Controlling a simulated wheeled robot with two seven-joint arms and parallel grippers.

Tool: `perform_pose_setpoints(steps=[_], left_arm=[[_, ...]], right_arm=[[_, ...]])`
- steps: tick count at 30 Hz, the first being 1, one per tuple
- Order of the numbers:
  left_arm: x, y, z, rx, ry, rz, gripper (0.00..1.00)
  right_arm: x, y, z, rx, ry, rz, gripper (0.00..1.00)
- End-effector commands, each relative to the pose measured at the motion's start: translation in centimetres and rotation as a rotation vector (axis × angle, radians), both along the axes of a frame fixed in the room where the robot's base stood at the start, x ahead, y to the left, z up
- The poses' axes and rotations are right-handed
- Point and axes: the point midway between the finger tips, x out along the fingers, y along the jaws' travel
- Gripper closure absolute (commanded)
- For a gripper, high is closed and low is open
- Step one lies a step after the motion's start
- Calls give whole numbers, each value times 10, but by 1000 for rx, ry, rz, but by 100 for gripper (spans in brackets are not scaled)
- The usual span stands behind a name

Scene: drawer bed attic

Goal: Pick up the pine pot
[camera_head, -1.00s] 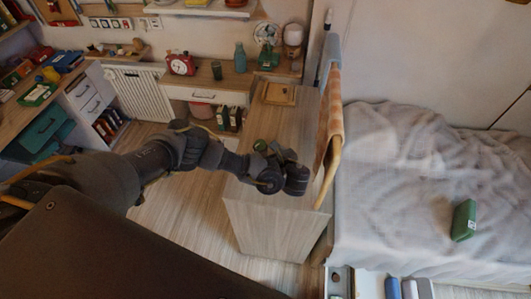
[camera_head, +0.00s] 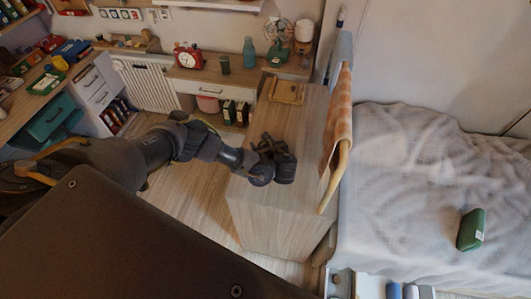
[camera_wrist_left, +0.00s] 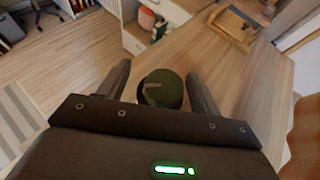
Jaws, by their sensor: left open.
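The pine pot, seen as a dark green round-topped object with a small pale mark (camera_wrist_left: 161,89), stands on the wooden cabinet top (camera_wrist_left: 245,75) in the left wrist view. My left gripper (camera_wrist_left: 158,72) is open, with one finger on each side of the pot; I cannot tell whether either touches it. In the head view my left gripper (camera_head: 272,147) is over the near end of the cabinet top and hides the pot. My right gripper is not in view.
A wooden tray (camera_head: 286,92) lies at the cabinet's far end. An orange cloth (camera_head: 338,120) hangs on the rail along its right side, beside the bed (camera_head: 400,190). A desk with a red clock (camera_head: 188,58) and green cup (camera_head: 225,65) stands behind. Floor is open left of the cabinet.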

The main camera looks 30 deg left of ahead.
Motion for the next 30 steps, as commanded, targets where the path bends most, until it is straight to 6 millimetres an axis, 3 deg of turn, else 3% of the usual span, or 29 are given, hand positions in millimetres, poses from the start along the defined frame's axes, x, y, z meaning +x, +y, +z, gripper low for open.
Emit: perform_pose_setpoints(steps=[2, 16, 25, 30], left_arm=[[1, -3, 0, -1, -1, -4, 40], [-1, -2, -2, 0, 3, -3, 100], [-3, -3, -2, 0, 7, -7, 100], [3, -12, 13, -1, 3, -22, 100]], right_arm=[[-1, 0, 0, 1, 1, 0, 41], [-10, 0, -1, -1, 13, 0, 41], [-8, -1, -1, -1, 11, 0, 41], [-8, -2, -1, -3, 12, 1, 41]])
